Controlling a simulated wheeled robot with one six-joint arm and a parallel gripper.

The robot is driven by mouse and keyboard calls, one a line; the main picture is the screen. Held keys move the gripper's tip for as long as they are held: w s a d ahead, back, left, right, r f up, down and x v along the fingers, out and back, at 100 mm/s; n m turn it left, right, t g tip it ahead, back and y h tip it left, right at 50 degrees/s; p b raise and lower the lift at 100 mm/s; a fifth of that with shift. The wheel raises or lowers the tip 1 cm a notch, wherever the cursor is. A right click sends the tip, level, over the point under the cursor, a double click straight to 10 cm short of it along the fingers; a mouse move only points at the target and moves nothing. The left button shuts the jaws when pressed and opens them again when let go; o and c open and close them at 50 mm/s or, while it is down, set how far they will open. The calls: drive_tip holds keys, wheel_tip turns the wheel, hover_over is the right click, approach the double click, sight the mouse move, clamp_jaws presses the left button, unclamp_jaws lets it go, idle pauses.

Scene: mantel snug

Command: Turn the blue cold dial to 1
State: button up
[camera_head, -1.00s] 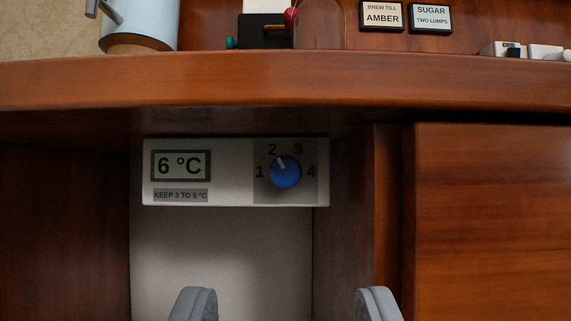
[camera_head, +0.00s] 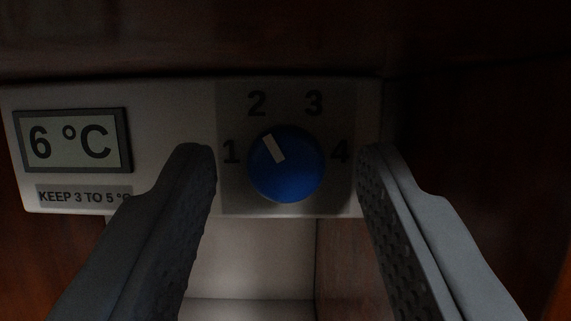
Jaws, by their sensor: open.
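The blue cold dial (camera_head: 287,172) sits on a white control panel (camera_head: 170,90), with the numbers 1, 2, 3 and 4 around it. Its white pointer mark (camera_head: 273,148) leans up and left, toward 2. The number 1 (camera_head: 231,151) is at the dial's left. My gripper (camera_head: 287,160) is open, with one grey finger on each side of the dial in the picture. There is a visible gap between each finger and the dial. I cannot tell how far the fingertips are from the panel.
A display (camera_head: 72,141) on the panel's left reads 6 °C. A label (camera_head: 84,196) under it reads KEEP 3 TO 5 °C, partly hidden by my left finger. Dark wood (camera_head: 280,35) overhangs the panel, and a wooden wall (camera_head: 480,150) stands at right. A pale recess (camera_head: 250,260) opens below.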

drive_tip(key=shift+c, duration=0.2)
clamp_jaws()
drive_tip(key=shift+d+n+y, duration=0.1)
drive_tip(key=shift+n+y, duration=0.5)
drive_tip(key=shift+n, duration=0.5)
drive_tip(key=shift+o, duration=0.2)
unclamp_jaws()
drive_tip(key=v, duration=1.7)
drive_tip(key=shift+s, duration=0.3)
